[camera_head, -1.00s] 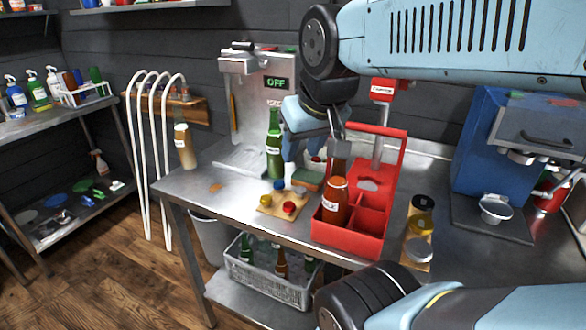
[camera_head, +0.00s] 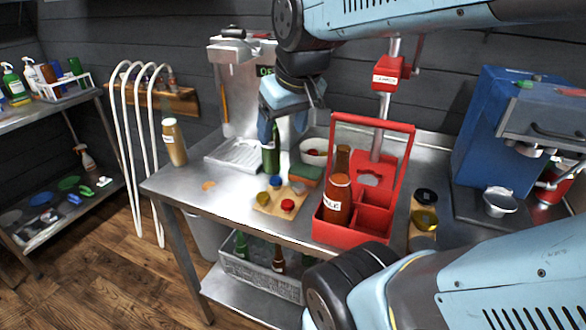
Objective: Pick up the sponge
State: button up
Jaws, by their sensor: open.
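The sponge (camera_head: 306,175), green on top and orange-brown below, lies on the steel table between the bottle-cap board and the white bowl, just left of the red carrier. My gripper (camera_head: 285,130) hangs above and slightly left of it in the picture, fingers pointing down, open with nothing between them. It is apart from the sponge. One finger covers part of the green bottle (camera_head: 271,155) behind it. The sponge is in plain view.
A red bottle carrier (camera_head: 352,228) with brown bottles stands close to the sponge's right. A wooden board (camera_head: 268,208) with colored caps lies in front, a white bowl (camera_head: 314,150) behind. A steel drip tray (camera_head: 235,155) is at left. The front left tabletop is mostly clear.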

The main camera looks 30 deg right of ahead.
jog(key=shift+o, duration=0.7)
jog(key=w+d+f+n+g, duration=0.2)
jog(key=w+d+f+n, duration=0.1)
jog(key=w+d, duration=0.3)
jog(key=w, duration=0.2)
jog(key=shift+w+d+g, duration=0.3)
jog(key=shift+w+d, duration=0.05)
jog(key=n+g, duration=0.2)
jog(key=n, duration=0.1)
send_near(308, 170)
jog(key=f, duration=0.3)
jog(key=shift+w+f, duration=0.2)
jog(key=shift+w, duration=0.2)
jog(key=shift+s+d+f, duration=0.1)
jog(key=shift+f, duration=1.35)
jog(key=shift+s+f, duration=0.1)
jog(key=shift+f, duration=1.35)
jog(key=shift+c, duration=0.3)
jog(key=c, duration=0.7)
